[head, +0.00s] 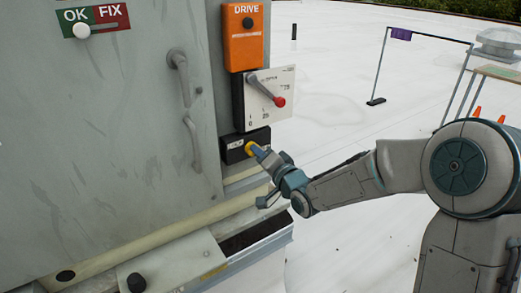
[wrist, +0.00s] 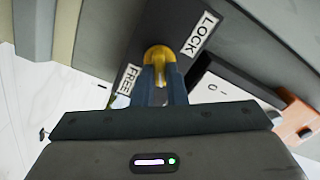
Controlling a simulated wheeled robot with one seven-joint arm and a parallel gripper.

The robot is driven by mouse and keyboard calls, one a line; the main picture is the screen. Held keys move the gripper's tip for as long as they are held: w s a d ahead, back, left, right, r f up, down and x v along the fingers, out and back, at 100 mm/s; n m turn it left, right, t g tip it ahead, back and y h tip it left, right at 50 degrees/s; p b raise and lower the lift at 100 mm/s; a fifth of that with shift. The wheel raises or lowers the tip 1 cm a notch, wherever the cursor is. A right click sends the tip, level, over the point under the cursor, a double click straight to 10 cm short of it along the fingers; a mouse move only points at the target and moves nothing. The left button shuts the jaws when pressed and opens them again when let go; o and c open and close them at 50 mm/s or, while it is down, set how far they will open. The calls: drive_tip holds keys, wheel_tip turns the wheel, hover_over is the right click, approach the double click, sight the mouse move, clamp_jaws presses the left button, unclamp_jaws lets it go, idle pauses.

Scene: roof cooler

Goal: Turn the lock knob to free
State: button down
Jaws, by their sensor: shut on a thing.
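The yellow lock knob (wrist: 158,54) sits on a black box (head: 236,150) low on the cabinet's right edge. In the wrist view a LOCK label (wrist: 200,34) is to its upper right and a FREE label (wrist: 129,80) to its lower left. My gripper (wrist: 158,72) is shut on the knob, with a blue finger on each side. In the head view the gripper (head: 257,150) reaches the knob (head: 249,148) from the right. The fingers hide part of the knob, so I cannot tell exactly which way it points.
Above the box are a dial panel with a red-tipped lever (head: 279,101) and an orange DRIVE box (head: 244,38). The grey cabinet door (head: 110,130) has a long handle (head: 187,100). A ledge with a black knob (head: 136,283) runs below.

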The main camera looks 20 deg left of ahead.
drive_tip(key=m+p, duration=0.2)
drive_tip(key=m, duration=0.3)
drive_tip(key=shift+m, duration=0.3)
drive_tip(key=shift+f+p, duration=0.1)
drive_tip(key=shift+p, duration=0.2)
drive_tip(key=c, duration=1.5)
unclamp_jaws()
drive_tip(key=shift+a, duration=0.15)
drive_tip(key=shift+o, duration=0.2)
drive_tip(key=v, duration=1.4)
